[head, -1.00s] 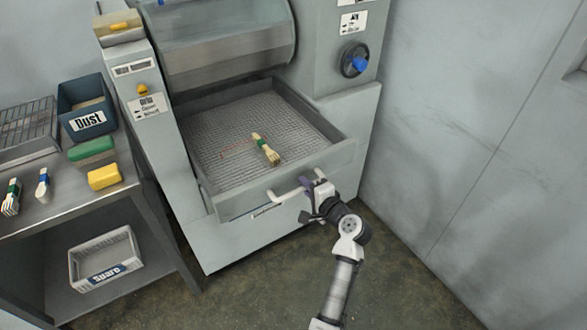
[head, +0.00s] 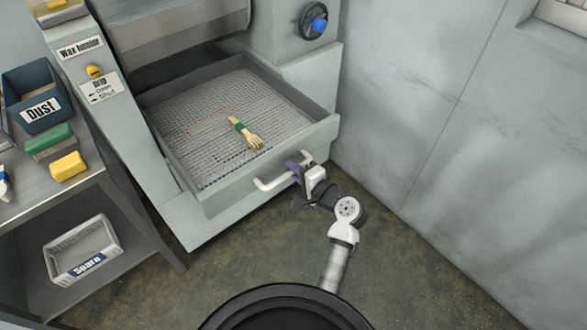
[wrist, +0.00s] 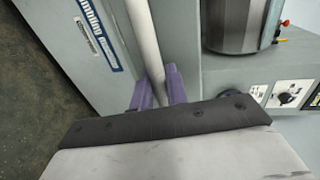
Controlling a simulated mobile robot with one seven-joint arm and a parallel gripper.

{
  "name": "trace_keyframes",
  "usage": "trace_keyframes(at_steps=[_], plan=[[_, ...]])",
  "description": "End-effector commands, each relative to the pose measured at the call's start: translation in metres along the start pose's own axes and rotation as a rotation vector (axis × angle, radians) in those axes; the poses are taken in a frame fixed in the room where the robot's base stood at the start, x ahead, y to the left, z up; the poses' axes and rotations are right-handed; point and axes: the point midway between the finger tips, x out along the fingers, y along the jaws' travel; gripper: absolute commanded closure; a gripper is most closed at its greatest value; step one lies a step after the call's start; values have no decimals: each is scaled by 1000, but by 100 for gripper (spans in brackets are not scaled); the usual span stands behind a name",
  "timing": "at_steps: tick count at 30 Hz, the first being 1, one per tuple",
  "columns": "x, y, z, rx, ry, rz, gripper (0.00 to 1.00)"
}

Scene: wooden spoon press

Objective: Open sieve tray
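The sieve tray (head: 322,128) stands pulled out of the front of the grey press, its mesh floor open to view. A white bar handle (head: 268,184) runs along the tray's front; it also shows in the wrist view (wrist: 143,32). My gripper (head: 299,166) is at the right part of this handle. In the wrist view its purple fingers (wrist: 160,90) lie on either side of the bar, close against it, so it looks shut on the handle. A bundle of wooden spoons (head: 252,138) with a green band lies on the mesh.
A side table at left carries a Dust bin (head: 40,112), a green brush (head: 50,141) and a yellow block (head: 68,166). A Spare crate (head: 84,250) sits on its lower shelf. A wall (head: 440,130) stands at right. Bare floor (head: 225,265) lies before the press.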

Motion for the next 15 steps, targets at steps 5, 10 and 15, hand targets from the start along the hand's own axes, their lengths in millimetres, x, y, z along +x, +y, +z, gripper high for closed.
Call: trace_keyframes(at_steps=[5,10,15], plan=[[0,0,0,0,1,0,67],[0,0,0,0,0,0,67],[-7,1,-1,1,1,0,67]])
